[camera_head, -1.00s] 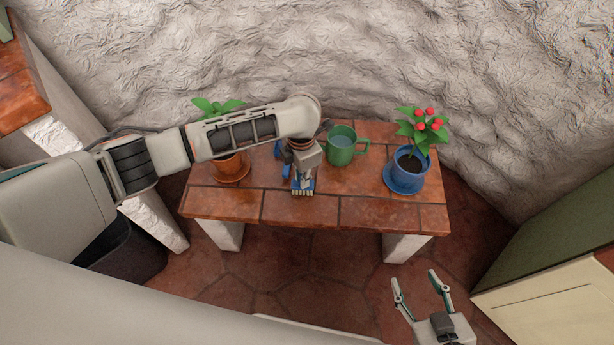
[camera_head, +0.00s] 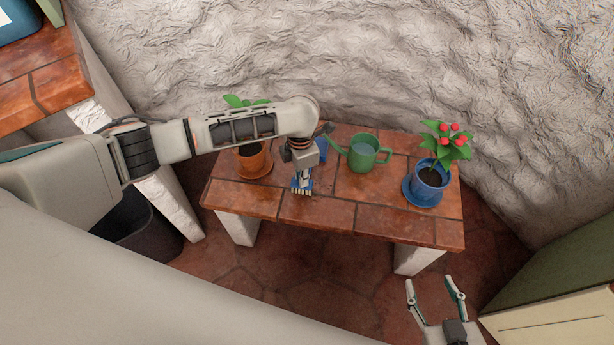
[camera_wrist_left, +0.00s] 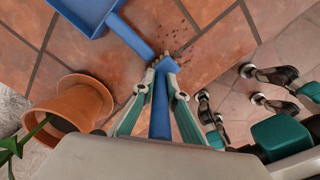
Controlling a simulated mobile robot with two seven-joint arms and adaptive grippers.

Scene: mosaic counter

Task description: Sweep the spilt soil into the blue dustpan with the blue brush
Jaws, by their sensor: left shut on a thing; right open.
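My left gripper (camera_head: 303,172) is shut on the blue brush (camera_wrist_left: 160,108) above the counter. The brush's pale bristles (camera_head: 302,191) point down near the front part of the top; I cannot tell if they touch it. The blue dustpan (camera_head: 320,151) is partly hidden behind my left wrist in the head view. In the left wrist view the dustpan (camera_wrist_left: 85,12) lies at upper left, its handle reaching close to the bristles. Dark soil crumbs (camera_wrist_left: 183,22) lie on the tiles just beyond the bristles. My right gripper (camera_head: 429,283) is open and empty, in front of the counter.
A terracotta pot (camera_head: 254,160) with a green plant stands left of the brush. A blue pot (camera_head: 430,178) with a red-flowered plant is at the right end. The front right tiles are clear.

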